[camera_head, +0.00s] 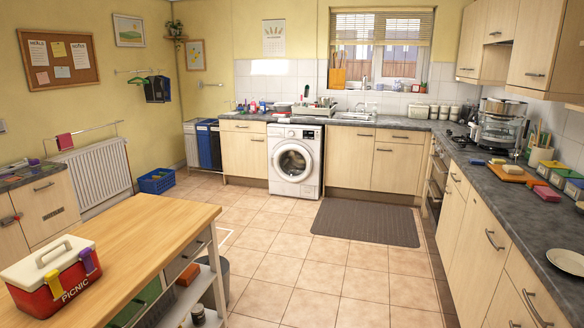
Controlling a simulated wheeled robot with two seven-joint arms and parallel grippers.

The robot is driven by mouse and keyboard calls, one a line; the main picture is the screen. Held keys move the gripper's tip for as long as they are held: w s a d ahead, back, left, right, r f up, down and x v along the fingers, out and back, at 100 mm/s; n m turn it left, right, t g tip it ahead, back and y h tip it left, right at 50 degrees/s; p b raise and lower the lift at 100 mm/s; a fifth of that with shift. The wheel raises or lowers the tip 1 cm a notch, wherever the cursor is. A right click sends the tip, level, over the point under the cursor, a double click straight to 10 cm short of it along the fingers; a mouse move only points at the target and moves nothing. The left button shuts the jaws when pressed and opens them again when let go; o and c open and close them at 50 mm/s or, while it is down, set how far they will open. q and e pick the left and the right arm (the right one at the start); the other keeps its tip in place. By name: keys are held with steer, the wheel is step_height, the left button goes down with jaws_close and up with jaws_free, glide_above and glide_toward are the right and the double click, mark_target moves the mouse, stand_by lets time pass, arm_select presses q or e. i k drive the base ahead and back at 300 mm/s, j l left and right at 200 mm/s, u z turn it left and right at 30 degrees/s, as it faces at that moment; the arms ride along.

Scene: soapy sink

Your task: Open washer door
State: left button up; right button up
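A white front-loading washer (295,182) stands under the far counter, between wooden cupboards. Its round door (293,162) with a dark glass window faces me and looks shut. The control panel is at the top of its front. Neither of my grippers shows in the head view, so I cannot see their state.
A wooden table (130,248) with a red and white picnic box (52,272) is at the near left. A dark mat (366,222) lies right of the washer on the floor. A blue crate (156,181) sits by the radiator (97,172). The tiled floor (270,235) between is mostly free.

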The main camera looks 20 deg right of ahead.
mark_target(292, 164)
steer(key=i+l+z, duration=0.55)
steer(key=i, duration=0.15)
steer(key=i+l+z, duration=0.25)
steer(key=i, duration=0.65)
steer(key=i+j+z, duration=0.25)
steer(key=i, duration=1.45)
steer(key=i+l+u, duration=0.1)
steer(key=i, duration=0.65)
steer(key=i+l, duration=0.1)
steer(key=i, duration=0.6)
steer(key=i+l, duration=0.1)
steer(key=i, duration=0.65)
steer(key=i+l+u, duration=0.1)
steer(key=i, duration=0.65)
steer(key=i+l+u, duration=0.2)
steer(key=i, duration=0.2)
steer(key=i+l+u, duration=0.2)
steer(key=i, duration=0.2)
steer(key=j, duration=0.1)
